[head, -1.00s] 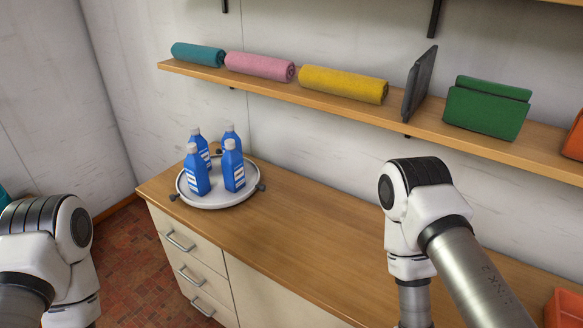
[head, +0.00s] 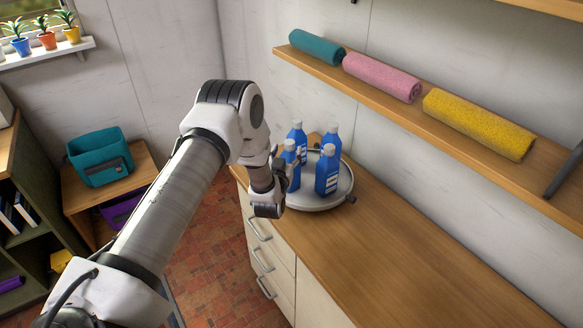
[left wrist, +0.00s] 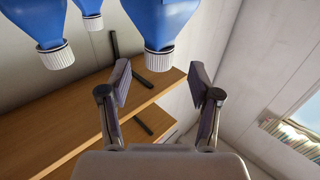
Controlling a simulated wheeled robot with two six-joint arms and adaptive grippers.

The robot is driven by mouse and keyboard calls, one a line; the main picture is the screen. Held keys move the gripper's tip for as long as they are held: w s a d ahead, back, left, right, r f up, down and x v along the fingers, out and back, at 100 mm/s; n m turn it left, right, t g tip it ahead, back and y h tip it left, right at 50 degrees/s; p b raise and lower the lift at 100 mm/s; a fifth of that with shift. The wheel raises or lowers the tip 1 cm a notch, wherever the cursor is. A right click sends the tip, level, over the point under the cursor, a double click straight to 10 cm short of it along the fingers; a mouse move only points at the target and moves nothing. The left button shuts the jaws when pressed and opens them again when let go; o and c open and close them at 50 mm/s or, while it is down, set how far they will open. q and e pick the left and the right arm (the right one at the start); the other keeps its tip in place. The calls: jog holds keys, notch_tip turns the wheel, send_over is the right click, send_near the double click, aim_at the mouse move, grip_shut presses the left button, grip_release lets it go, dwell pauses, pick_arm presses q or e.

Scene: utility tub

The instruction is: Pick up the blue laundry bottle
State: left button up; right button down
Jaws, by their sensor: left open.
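Several blue bottles with pale caps and white labels stand upright, close together, on a round grey-white tray (head: 318,203) at the counter's far left end. The front right blue bottle (head: 327,174) shows most clearly; the left ones are partly hidden behind my left gripper (head: 283,163). That gripper is at the tray's left edge, open and empty. In the left wrist view, which is upside down, a blue bottle (left wrist: 163,18) hangs in from the top, its white cap showing between the spread fingers (left wrist: 158,85). My right gripper is out of view.
The wooden counter (head: 400,245) is clear right of the tray. A wall shelf (head: 390,95) above holds teal, pink and yellow rolled towels. A teal bin (head: 102,160) stands on a small table at the left. Red tiled floor (head: 215,255) lies between.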

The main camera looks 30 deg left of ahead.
aim_at(289, 147)
pick_arm(q)
jog(key=x, duration=0.3)
jog(key=b+x, duration=0.1)
jog(key=x, duration=0.1)
jog(key=shift+w+f, duration=0.15)
jog(key=shift+f, duration=0.15)
jog(key=shift+s+d+r, duration=0.1)
jog(key=shift+s+r, duration=0.1)
jog(key=shift+c, duration=1)
grip_shut()
jog(key=shift+r, duration=0.1)
